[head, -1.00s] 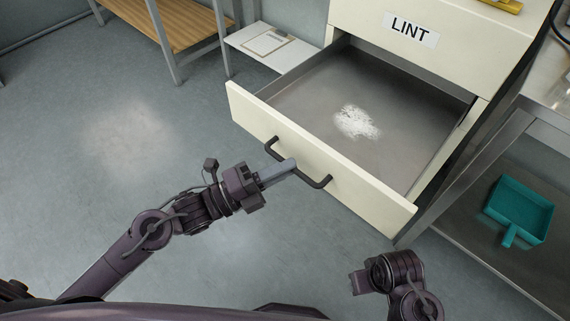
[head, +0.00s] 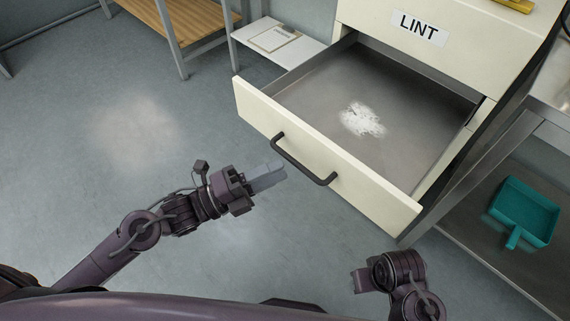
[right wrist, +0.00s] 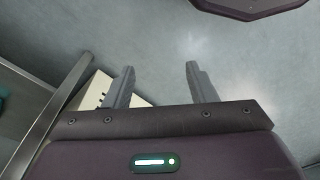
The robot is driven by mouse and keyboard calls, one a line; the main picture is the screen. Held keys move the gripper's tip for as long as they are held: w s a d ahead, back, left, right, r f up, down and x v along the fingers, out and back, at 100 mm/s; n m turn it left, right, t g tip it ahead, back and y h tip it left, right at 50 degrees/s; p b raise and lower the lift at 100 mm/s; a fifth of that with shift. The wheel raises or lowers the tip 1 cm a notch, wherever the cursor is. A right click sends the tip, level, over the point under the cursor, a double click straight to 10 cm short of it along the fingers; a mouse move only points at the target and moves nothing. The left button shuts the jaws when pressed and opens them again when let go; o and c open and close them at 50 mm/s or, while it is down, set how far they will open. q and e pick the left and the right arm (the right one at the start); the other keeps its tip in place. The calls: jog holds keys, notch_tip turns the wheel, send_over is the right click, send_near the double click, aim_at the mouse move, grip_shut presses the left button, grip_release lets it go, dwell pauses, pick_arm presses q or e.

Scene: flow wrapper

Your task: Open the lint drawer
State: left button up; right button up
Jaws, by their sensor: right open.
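The lint drawer (head: 325,163) stands pulled well out of the cream cabinet in the head view, with its grey inside showing. A patch of white lint (head: 362,120) lies on its floor. The dark bar handle (head: 303,163) on its front is free. My left gripper (head: 283,172) is just left of and below the handle, apart from it. Its two grey fingers show slightly parted, with nothing between them. My right gripper (right wrist: 157,68) is open and empty in the right wrist view, fingers wide apart above the floor.
The cabinet (head: 450,52) carries a LINT label (head: 419,28). A teal dustpan (head: 525,210) lies on the metal shelf at right. A low white shelf (head: 280,45) and a wooden-topped bench (head: 185,20) stand at the back left. The floor at left is clear.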

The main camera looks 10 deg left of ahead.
pick_arm(q)
jog(key=v, duration=0.4)
jog(key=shift+s+a, duration=0.1)
pick_arm(e)
jog(key=shift+w+f, duration=0.4)
jog(key=shift+f, duration=0.05)
